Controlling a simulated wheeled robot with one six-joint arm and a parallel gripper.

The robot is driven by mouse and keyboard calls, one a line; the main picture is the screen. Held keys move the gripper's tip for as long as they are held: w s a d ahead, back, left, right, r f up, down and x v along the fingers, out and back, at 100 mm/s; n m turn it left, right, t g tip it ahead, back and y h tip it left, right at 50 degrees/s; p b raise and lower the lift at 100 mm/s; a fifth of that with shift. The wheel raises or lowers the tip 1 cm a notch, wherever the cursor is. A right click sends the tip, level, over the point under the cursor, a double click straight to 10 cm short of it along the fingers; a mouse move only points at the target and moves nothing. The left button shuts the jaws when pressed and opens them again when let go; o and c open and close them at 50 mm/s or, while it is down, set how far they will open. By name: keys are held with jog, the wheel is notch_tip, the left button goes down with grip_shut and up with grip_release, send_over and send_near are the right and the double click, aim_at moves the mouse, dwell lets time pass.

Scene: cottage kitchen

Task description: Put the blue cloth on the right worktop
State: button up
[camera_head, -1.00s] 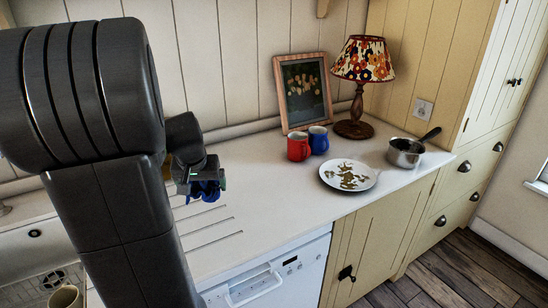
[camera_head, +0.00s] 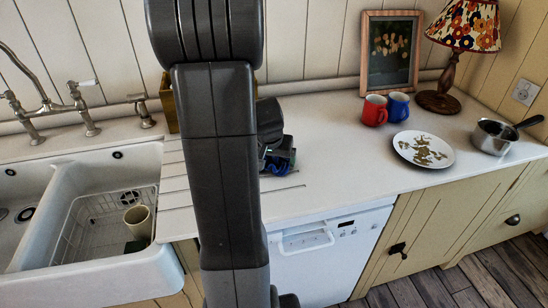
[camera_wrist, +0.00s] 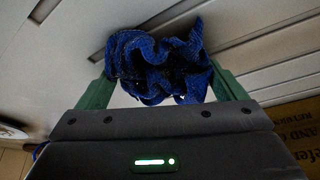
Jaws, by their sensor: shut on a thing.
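The blue cloth (camera_wrist: 155,65) is crumpled between the two green fingers of my gripper (camera_wrist: 165,90) in the wrist view. My gripper is shut on it, above the white grooved worktop. In the head view the cloth (camera_head: 280,164) shows as a small dark blue patch beside my arm, and my gripper (camera_head: 277,158) is partly hidden by my arm. The white worktop (camera_head: 345,150) runs right from the sink, over the white appliance and the cream cupboards. I cannot tell whether the cloth touches the worktop.
On the worktop stand a red mug (camera_head: 374,110), a blue mug (camera_head: 398,106), a patterned plate (camera_head: 408,155), a saucepan (camera_head: 493,138), a lamp (camera_head: 440,98) and a framed picture (camera_head: 365,50). A double sink (camera_head: 70,177) holding a cup (camera_head: 138,221) is left. Worktop between gripper and plate is clear.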

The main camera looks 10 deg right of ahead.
jog(key=shift+f, duration=0.1)
jog(key=o, duration=0.8)
jog(key=shift+o, duration=0.2)
jog(key=shift+r, duration=0.4)
jog(key=v, duration=1.1)
jog(key=shift+s+a+r, duration=0.15)
jog(key=shift+s+r, duration=0.05)
